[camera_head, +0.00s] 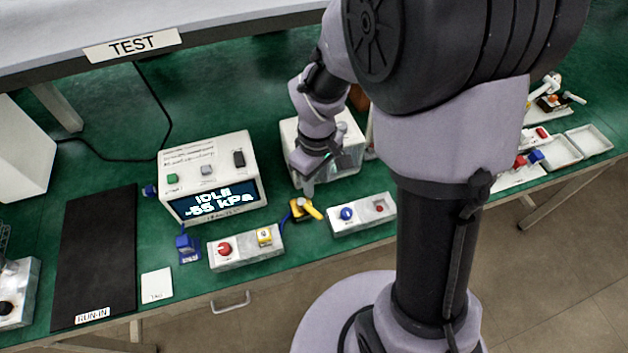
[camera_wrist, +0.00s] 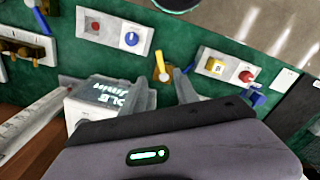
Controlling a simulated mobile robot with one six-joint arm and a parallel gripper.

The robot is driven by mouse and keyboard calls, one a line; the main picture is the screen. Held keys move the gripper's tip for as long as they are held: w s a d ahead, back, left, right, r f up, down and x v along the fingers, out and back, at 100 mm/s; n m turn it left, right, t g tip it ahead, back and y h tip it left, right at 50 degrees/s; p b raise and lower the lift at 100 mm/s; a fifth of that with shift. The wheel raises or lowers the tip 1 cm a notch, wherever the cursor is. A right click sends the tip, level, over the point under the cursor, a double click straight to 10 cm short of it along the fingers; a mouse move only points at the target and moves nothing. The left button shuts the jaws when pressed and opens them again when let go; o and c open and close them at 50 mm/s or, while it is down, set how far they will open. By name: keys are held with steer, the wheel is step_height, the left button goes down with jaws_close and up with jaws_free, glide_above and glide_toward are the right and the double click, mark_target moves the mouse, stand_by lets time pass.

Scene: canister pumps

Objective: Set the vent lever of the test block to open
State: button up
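The yellow vent lever (camera_head: 311,211) sits on a small block on the green bench, between two white control boxes. In the head view its handle points right and slightly toward the front edge. In the wrist view the lever (camera_wrist: 160,66) stands out upright, just beyond my fingertips. My gripper (camera_head: 306,186) points down just behind the lever and looks apart from it. The lever's marks are too small to read.
A display box (camera_head: 212,178) reads IDLE, -55 kPa, left of my gripper. A clear-sided box (camera_head: 346,150) stands close behind it. White control boxes with a red knob (camera_head: 247,247) and a blue knob (camera_head: 361,214) flank the lever. A black mat (camera_head: 95,250) lies at left.

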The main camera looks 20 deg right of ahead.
mark_target(316, 213)
step_height(316, 213, down, 14)
steer(key=b, duration=0.4)
steer(key=shift+w+f+b, duration=0.1)
steer(key=shift+f+b, duration=0.05)
steer(key=shift+b, duration=0.25)
jaws_close()
stand_by(0.8)
